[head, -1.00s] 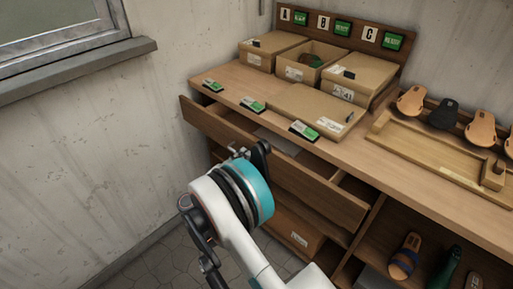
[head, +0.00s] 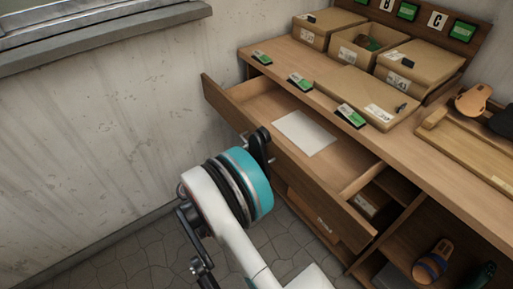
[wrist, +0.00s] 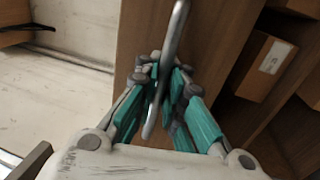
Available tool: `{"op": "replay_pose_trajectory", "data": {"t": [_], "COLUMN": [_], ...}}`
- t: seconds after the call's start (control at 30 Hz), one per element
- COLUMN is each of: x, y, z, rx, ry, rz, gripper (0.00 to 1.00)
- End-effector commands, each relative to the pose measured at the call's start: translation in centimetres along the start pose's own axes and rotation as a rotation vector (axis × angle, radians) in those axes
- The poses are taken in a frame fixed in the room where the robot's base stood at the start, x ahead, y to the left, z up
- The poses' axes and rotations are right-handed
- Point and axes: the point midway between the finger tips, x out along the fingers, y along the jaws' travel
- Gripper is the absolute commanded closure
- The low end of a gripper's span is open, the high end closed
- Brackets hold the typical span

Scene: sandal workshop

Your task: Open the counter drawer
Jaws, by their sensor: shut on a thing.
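The counter drawer (head: 306,180) is pulled out from under the counter top in the head view, with its inside showing. A white sheet (head: 305,133) lies in it. In the wrist view, the drawer front (wrist: 213,40) fills the middle, and a grey metal bar handle (wrist: 174,45) crosses it. My gripper (wrist: 165,82) is shut on the handle, with its teal fingers on both sides of the bar. In the head view my gripper (head: 262,143) is at the drawer front, its fingertips and the handle largely hidden by my wrist.
The counter top (head: 290,60) carries cardboard boxes (head: 404,65), small green-labelled tags (head: 300,82) and a wooden tray (head: 465,150). Open shelves below hold a sandal (head: 433,262) and a box (head: 367,203). A wall (head: 90,150) stands at the left. Tiled floor (head: 115,262) is clear.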

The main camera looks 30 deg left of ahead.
Motion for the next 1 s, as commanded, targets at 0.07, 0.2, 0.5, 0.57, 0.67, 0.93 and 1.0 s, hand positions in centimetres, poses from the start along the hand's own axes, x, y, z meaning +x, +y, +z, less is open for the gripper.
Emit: {"op": "replay_pose_trajectory", "data": {"t": [0.07, 0.2, 0.5, 0.57, 0.67, 0.93, 1.0], "x": [0.0, 0.0, 0.0, -0.1, -0.9, -6.0, -7.4], "y": [-0.2, -0.2, -0.1, -0.1, -0.1, -0.1, -0.1], "z": [0.1, 0.1, 0.0, 0.0, 0.0, -0.1, 0.0], "rx": [0.000, 0.000, 0.000, 0.000, 0.000, 0.001, 0.001], "ry": [-0.003, -0.003, -0.001, -0.001, 0.001, 0.004, 0.002], "rz": [-0.004, -0.004, -0.002, -0.002, -0.002, -0.002, -0.002], "gripper": [1.00, 0.82, 0.82, 0.82, 0.82, 0.82, 0.82]}}
